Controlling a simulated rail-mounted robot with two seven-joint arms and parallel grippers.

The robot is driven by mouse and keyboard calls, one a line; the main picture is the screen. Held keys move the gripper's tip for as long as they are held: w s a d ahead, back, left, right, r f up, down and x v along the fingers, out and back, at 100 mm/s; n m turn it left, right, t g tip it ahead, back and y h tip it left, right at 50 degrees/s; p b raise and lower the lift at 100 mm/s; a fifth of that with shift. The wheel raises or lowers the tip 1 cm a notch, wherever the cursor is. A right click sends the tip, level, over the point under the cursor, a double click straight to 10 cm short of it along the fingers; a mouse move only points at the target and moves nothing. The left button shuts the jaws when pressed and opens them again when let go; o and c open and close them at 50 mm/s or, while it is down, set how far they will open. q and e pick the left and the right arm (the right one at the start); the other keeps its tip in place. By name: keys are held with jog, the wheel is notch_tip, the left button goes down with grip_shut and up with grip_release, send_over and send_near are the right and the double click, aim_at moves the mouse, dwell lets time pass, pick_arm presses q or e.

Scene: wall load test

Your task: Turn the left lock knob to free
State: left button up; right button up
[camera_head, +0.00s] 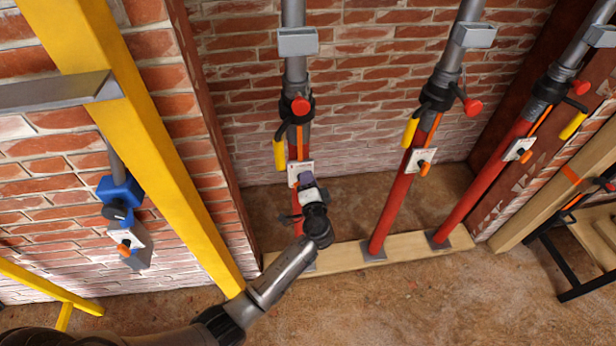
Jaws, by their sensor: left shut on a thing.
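The left prop (296,75) is a grey tube above a red tube, standing on a timber sill against the brick wall. Its white lock plate (295,168) shows just above my gripper. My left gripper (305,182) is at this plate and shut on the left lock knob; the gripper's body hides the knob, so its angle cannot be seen. The middle prop has a lock plate with an orange knob (425,169), and the right prop has a similar lock plate (519,149). My right gripper is not in view.
A yellow post (160,150) stands left of my left arm, with a blue device (118,193) on the brick behind it. The timber sill (345,257) runs under the props. A black-legged bench (600,245) stands at the right. The floor at lower right is clear.

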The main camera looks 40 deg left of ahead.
pick_arm(q)
jog(key=shift+f+m+p, duration=0.15)
jog(key=shift+m+p, duration=0.3)
jog(key=shift+m, duration=0.5)
jog(key=shift+f+m+p, duration=0.15)
jog(key=shift+m+p, duration=0.25)
jog(key=shift+m, duration=0.55)
jog(key=shift+f, duration=0.1)
jog(key=o, duration=0.8)
jog(key=shift+c, duration=0.2)
jog(key=shift+d, duration=0.1)
jog(key=p+v, duration=0.2)
jog(key=v, duration=1.1)
jog(key=shift+s+d, duration=0.25)
